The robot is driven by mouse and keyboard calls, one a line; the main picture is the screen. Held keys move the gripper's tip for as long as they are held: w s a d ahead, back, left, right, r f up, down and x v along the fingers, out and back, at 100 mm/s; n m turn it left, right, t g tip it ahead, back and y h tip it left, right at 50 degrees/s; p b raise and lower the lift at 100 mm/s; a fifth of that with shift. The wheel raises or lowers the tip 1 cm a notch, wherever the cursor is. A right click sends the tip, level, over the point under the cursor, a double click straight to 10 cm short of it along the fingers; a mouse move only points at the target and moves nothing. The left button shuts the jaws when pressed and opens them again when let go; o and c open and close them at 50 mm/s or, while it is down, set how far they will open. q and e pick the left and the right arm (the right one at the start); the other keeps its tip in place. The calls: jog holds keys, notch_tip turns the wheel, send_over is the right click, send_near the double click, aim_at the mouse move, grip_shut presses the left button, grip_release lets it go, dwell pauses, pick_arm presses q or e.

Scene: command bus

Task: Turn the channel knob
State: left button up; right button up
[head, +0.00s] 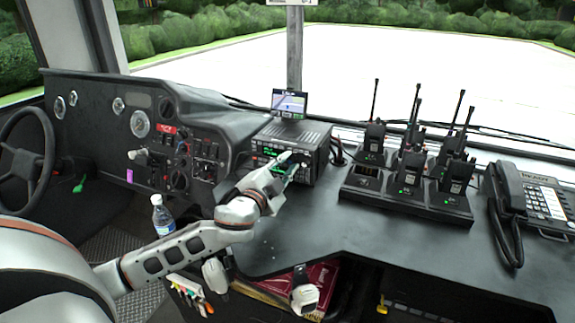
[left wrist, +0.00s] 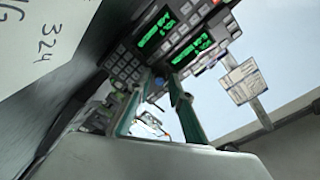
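The radio (head: 310,140) is a dark box on the dashboard with green displays and rows of buttons. Its face fills the upper middle of the left wrist view (left wrist: 165,50). My left gripper (head: 290,168) is at the right part of the radio's front and covers some of it. In the left wrist view its two green-edged fingers (left wrist: 159,82) stand apart, with their tips close to the radio's face. The channel knob cannot be made out clearly, and I cannot tell whether the fingers touch it.
A small screen (head: 289,103) stands behind the radio. Several handheld radios sit in a charger (head: 405,198) to the right, with a desk phone (head: 535,195) beyond. A water bottle (head: 162,215) stands left of my arm. The counter before the charger is clear.

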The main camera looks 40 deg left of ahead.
pick_arm(q)
grip_shut()
